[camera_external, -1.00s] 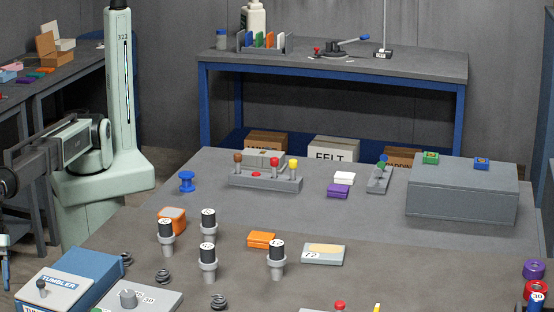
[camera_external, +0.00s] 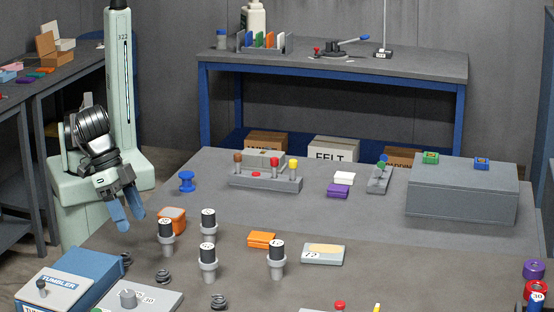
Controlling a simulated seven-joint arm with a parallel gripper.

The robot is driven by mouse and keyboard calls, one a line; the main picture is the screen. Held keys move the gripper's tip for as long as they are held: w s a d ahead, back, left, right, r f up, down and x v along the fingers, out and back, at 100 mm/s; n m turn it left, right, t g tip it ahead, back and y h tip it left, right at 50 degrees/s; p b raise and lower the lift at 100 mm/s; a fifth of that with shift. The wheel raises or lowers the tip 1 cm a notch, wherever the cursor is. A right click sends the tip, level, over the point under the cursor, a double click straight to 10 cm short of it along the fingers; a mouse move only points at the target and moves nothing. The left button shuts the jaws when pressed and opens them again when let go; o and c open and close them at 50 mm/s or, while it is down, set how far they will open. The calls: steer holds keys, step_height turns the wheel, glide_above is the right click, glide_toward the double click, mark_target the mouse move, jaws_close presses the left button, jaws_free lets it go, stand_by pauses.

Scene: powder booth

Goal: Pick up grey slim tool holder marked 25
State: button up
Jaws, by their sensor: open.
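Several slim grey tool holders with black tops and small white number labels stand upright on the table: one at front left (camera_external: 167,243), one behind it (camera_external: 208,227), one in the middle (camera_external: 208,262) and one to the right (camera_external: 277,263). The numbers are too small to read surely, so I cannot tell which is marked 25. My gripper (camera_external: 130,221) has blue fingers, is open and empty, and points down at the table's left edge, left of the holders and apart from them.
An orange block (camera_external: 172,218) stands just behind the front left holder. Dark coils (camera_external: 162,276) and the blue tumbler box (camera_external: 82,272) lie in front. Orange pieces (camera_external: 261,240) and a flat grey plate (camera_external: 323,254) sit among and right of the holders. A large grey case (camera_external: 462,192) stands at right.

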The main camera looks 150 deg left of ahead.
mark_target(207, 246)
steer(key=a+r+n+g+y, duration=0.15)
steer(key=a+n, duration=0.25)
steer(key=a, duration=0.8)
steer(key=x, duration=0.8)
steer(key=shift+s+d+f, duration=0.2)
steer(key=shift+s+f, duration=0.15)
steer(key=shift+f, duration=0.05)
steer(key=shift+x, duration=2.7)
steer(key=shift+w+a+r, duration=0.1)
steer(key=shift+w, duration=0.05)
steer(key=shift+c, duration=0.2)
jaws_close()
